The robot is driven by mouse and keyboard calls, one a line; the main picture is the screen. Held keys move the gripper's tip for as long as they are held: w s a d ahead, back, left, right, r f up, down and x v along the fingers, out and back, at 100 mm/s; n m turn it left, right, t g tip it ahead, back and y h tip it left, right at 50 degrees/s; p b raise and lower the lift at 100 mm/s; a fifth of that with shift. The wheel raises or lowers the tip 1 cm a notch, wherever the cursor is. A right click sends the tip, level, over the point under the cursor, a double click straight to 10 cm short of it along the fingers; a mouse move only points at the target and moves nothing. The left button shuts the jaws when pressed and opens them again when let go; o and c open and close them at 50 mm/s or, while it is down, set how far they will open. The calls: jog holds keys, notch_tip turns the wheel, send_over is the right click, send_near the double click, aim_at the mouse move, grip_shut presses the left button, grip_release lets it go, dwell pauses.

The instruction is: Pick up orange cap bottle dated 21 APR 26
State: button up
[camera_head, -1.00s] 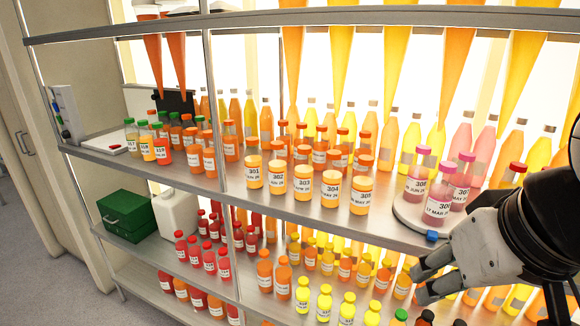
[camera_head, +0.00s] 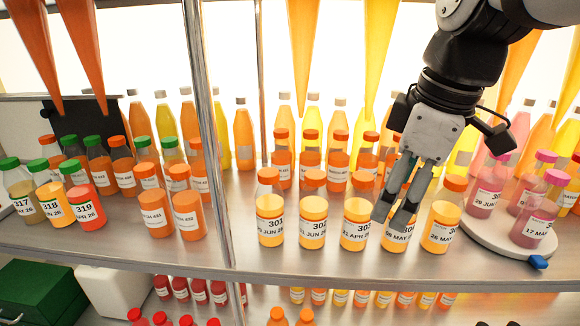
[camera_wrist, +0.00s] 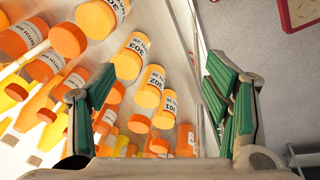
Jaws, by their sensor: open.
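The orange-cap bottle 303 (camera_head: 356,226), labelled 21 APR 26, stands upright in the middle of the front row on the metal shelf. It also shows tilted in the wrist view (camera_wrist: 131,64). Bottles 301 (camera_head: 270,224) and 302 (camera_head: 313,226) stand to its left. Bottles 304 (camera_head: 397,240) and 305 (camera_head: 440,230) stand to its right. My gripper (camera_head: 390,218) is open and empty, fingers pointing down, just right of bottle 303, and it covers part of bottle 304. In the wrist view its fingers (camera_wrist: 165,100) are spread wide; whether they touch any bottle cannot be told.
More orange-cap bottles (camera_head: 338,170) stand close behind the front row. A round turntable (camera_head: 478,238) with pink-cap bottles is at the right. A metal post (camera_head: 208,120) stands left of the row. A bare strip of shelf (camera_head: 330,262) runs along the front edge.

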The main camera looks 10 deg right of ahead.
aim_at(366, 175)
jog(key=w+f+n+g, duration=0.1)
jog(key=w+n, duration=0.2)
jog(key=w+n+g+b, duration=0.1)
jog(key=w+n, duration=0.2)
jog(key=w, duration=0.1)
jog(key=w+f+n+b, duration=0.1)
jog(key=w+n, duration=0.2)
jog(key=n, duration=0.1)
jog(key=shift+w+d+f+g+y, duration=0.25)
jog(key=shift+w+f+g+y, duration=0.05)
jog(key=shift+w+f+g, duration=0.1)
jog(key=shift+w+a+n, duration=0.15)
jog(key=shift+n, duration=0.25)
jog(key=shift+a+f+n+g, duration=0.15)
jog(key=shift+f+n+g, duration=0.2)
jog(key=shift+f, duration=0.25)
jog(key=f, duration=0.2)
jog(key=f+p, duration=0.1)
jog(key=f, duration=0.1)
jog(key=f+p, duration=0.1)
jog(key=shift+s+a+f, duration=0.3)
jog(key=shift+s+f, duration=0.1)
jog(key=shift+f, duration=0.4)
jog(key=shift+w, duration=0.1)
jog(key=c, duration=1.5)
jog(key=shift+o, duration=0.2)
jog(key=shift+r, duration=0.1)
